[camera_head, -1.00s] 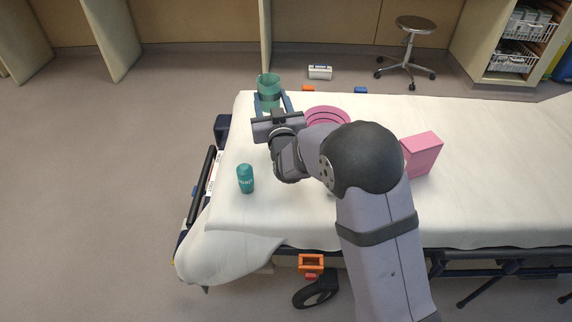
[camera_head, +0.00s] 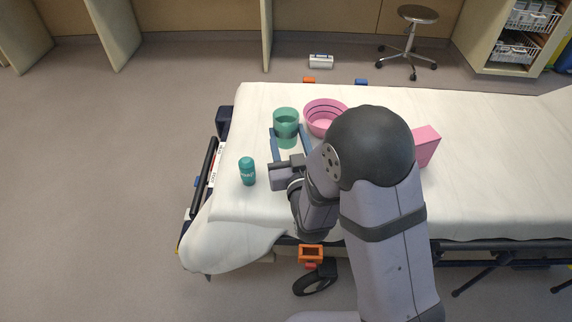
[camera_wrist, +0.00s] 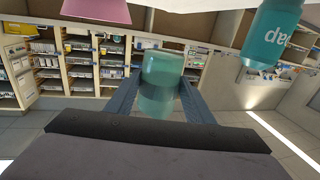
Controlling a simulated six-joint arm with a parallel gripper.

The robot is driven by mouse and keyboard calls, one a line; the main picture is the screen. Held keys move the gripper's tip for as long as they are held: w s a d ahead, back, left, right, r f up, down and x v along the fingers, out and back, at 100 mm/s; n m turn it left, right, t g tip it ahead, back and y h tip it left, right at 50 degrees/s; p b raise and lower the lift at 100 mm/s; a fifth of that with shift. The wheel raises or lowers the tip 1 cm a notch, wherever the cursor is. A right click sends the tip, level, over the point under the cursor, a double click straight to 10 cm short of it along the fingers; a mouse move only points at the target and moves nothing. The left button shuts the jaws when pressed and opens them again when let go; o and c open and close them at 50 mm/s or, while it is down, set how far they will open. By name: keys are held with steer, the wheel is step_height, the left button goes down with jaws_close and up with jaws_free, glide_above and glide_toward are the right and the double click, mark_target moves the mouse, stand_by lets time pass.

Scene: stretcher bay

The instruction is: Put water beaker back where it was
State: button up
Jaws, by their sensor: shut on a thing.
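The water beaker (camera_head: 286,116) is a translucent green cup. It is upright between the two blue fingers of my gripper (camera_head: 287,132), left of the pink bowl. In the wrist view the beaker (camera_wrist: 161,70) sits between the fingertips of my gripper (camera_wrist: 160,92), which are shut on its sides. I cannot tell for sure whether its base is touching the sheet. The white-sheeted stretcher (camera_head: 245,115) lies beneath.
A pink bowl (camera_head: 324,120) stands right of the beaker, and a pink box (camera_head: 427,146) is partly behind my arm. A teal bottle (camera_head: 247,172) stands left of my wrist; it also shows in the wrist view (camera_wrist: 272,35). The sheet's left far corner is clear.

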mark_target(288, 148)
steer(key=shift+r, duration=0.3)
steer(key=shift+f+b, duration=0.55)
steer(key=shift+f, duration=2.4)
steer(key=shift+f+b, duration=0.35)
steer(key=shift+f, duration=1.75)
steer(key=shift+f, duration=0.2)
steer(key=o, duration=1.2)
steer(key=shift+c, duration=0.2)
steer(key=shift+r, duration=0.15)
